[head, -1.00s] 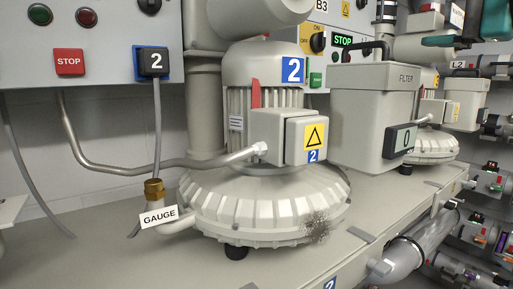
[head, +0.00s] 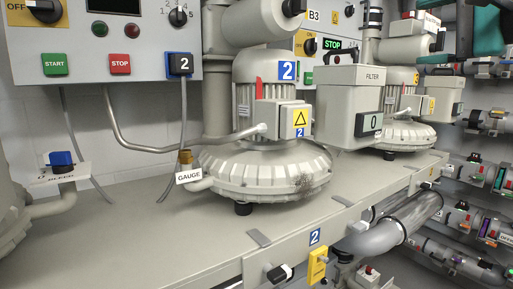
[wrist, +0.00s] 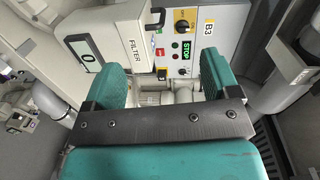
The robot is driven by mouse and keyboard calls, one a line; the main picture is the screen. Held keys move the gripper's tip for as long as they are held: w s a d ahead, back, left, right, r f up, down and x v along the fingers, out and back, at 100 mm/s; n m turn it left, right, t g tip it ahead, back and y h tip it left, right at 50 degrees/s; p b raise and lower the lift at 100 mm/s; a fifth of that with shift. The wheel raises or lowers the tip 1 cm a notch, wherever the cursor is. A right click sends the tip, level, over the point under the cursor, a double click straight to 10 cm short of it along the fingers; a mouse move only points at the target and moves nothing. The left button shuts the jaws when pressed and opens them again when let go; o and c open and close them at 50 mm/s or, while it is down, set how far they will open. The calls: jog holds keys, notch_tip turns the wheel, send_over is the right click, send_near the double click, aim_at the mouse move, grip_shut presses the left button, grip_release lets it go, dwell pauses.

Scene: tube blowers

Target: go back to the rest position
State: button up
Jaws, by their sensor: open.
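My gripper (wrist: 158,72) shows in the wrist view with its two teal fingers spread apart and nothing between them. Beyond the fingers are a grey panel (wrist: 222,25) marked B3 with a lit green STOP display, and a grey filter box (wrist: 112,38) marked 0, at the upper left. In the head view, teal parts of my arm end show at the top right corner, partly cut off by the frame. Whether the fingers touch anything there cannot be seen.
Blower 2 (head: 264,165) stands on a grey bench (head: 160,235) with the filter box (head: 350,106) to its right. A control panel (head: 100,40) hangs behind at left. Pipes and valves (head: 400,225) run below the bench's right edge. The bench's front left is mostly clear.

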jog(key=s+a+f+n+g+h, duration=0.1)
jog(key=s+a+f+n+g, duration=0.2)
jog(key=f, duration=0.4)
jog(key=s+a+f+n+g+b, duration=0.1)
jog(key=a+f+n+g, duration=0.1)
jog(key=a+f, duration=0.35)
jog(key=s+a+f+n+g+h, duration=0.1)
jog(key=s+a+f+n+g, duration=0.15)
jog(key=f, duration=0.45)
jog(key=s+a+f+n+g+h+b, duration=0.1)
jog(key=s+a+f+n+g+h, duration=0.1)
jog(key=s+f+n+g, duration=0.4)
jog(key=s+f+n+h, duration=0.1)
jog(key=s+f+n, duration=0.3)
jog(key=s+f, duration=0.6)
jog(key=shift+f+h, duration=0.3)
jog(key=shift+f, duration=0.15)
jog(key=shift+a+g, duration=0.1)
jog(key=shift+g, duration=0.15)
